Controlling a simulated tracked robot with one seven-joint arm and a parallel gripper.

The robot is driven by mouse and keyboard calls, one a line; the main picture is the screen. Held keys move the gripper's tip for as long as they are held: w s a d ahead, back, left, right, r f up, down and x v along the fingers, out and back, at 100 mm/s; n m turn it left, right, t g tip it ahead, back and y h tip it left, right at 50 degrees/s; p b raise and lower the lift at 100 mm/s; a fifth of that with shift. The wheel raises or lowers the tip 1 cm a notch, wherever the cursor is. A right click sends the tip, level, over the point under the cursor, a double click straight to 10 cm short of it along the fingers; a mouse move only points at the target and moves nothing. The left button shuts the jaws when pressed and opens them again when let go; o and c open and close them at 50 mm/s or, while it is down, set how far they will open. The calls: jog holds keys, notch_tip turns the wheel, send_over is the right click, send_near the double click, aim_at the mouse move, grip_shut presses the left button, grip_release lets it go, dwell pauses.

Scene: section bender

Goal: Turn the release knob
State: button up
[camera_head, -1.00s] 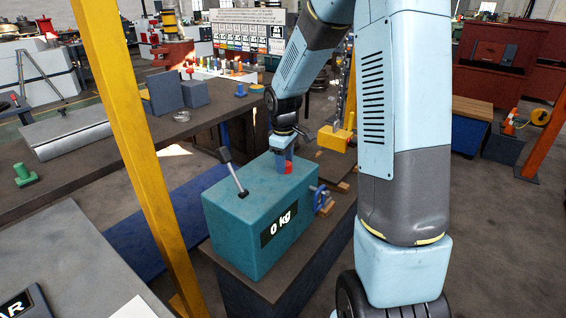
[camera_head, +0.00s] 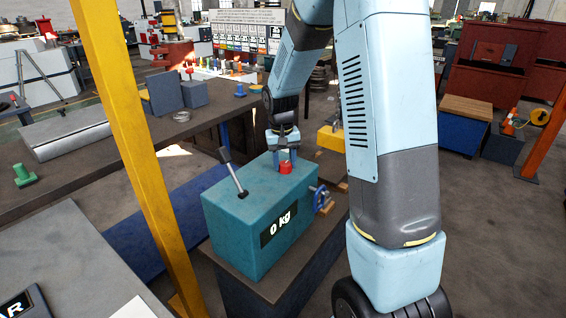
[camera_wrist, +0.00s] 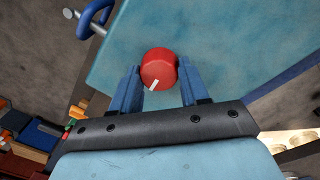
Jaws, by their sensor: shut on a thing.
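The release knob (camera_head: 286,169) is a short red cylinder on top of the teal box (camera_head: 240,240), near its back right corner. In the wrist view the knob (camera_wrist: 158,62) has a white pointer mark on its rim, pointing down and slightly left. My gripper (camera_head: 285,161) comes down from above with its blue fingers on both sides of the knob. In the wrist view my gripper (camera_wrist: 160,78) is shut on the knob, which lies between the fingertips.
A black-handled lever (camera_head: 233,172) stands on the box top, left of the knob. A blue clamp (camera_head: 320,198) is at the box's right side. A yellow post (camera_head: 135,150) stands at the left.

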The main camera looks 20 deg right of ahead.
aim_at(282, 164)
jog(key=shift+s+d+f+m, duration=0.1)
jog(key=shift+m, duration=0.8)
jog(key=o, duration=1.1)
jog(key=shift+c, duration=0.2)
jog(key=shift+r, duration=0.6)
notch_tip(282, 164, up, 13)
jog(key=shift+w+a+f, duration=0.15)
jog(key=shift+w+a, duration=0.1)
jog(key=shift+a, duration=0.2)
jog(key=shift+s, duration=0.1)
